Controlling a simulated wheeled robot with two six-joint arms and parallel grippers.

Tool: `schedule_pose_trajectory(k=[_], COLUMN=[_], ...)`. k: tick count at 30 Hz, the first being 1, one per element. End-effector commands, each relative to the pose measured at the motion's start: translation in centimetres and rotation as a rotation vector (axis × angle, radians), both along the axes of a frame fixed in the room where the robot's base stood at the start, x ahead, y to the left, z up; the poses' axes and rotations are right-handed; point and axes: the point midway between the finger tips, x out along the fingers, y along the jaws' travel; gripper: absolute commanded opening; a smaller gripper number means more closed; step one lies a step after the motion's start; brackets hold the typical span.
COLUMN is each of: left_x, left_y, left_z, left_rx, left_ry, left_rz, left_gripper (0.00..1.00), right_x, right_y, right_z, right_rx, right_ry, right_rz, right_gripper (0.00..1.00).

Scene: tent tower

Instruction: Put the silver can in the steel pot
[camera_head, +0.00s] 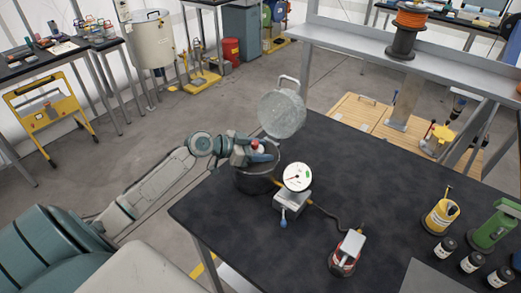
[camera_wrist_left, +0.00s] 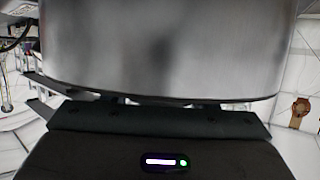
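A dark round pot (camera_head: 254,184) stands at the left edge of the black table. A grey metal disc with a handle (camera_head: 282,114), like a lid, is tilted up behind it. My left gripper (camera_head: 262,151) is at the pot's rim, beside a small red and white part. In the left wrist view a brushed silver curved surface (camera_wrist_left: 160,50) fills the top and hides the fingertips. I cannot tell whether it is the silver can or part of the pot. No silver can is clear in the head view. My right gripper is not in view.
A white dial gauge (camera_head: 298,177) on a block stands close right of the pot. A red and silver device (camera_head: 347,252) is nearer the front. A yellow container (camera_head: 441,215), a green tool (camera_head: 496,228) and several dark jars stand at the right. The black table (camera_head: 365,185) is clear in its middle.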

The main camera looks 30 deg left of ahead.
Motion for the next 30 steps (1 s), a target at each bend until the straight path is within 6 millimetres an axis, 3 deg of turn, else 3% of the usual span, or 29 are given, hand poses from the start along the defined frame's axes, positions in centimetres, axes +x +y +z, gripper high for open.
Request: schedule_pose_trajectory(k=[3, 14, 30], left_x=[0.0, -0.1, -4.1], left_y=[0.0, 0.1, 3.2], left_z=[0.0, 0.3, 2.1], left_rx=[0.001, 0.001, 0.006], left_ry=[0.001, 0.001, 0.003], left_rz=[0.0, 0.0, -0.002], left_gripper=[0.72, 0.72, 0.72], right_x=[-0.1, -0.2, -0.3], right_y=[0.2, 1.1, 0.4], right_z=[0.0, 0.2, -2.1], right_rx=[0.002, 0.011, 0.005], right_ry=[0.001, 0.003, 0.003], right_rz=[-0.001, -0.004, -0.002], right_gripper=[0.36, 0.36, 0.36])
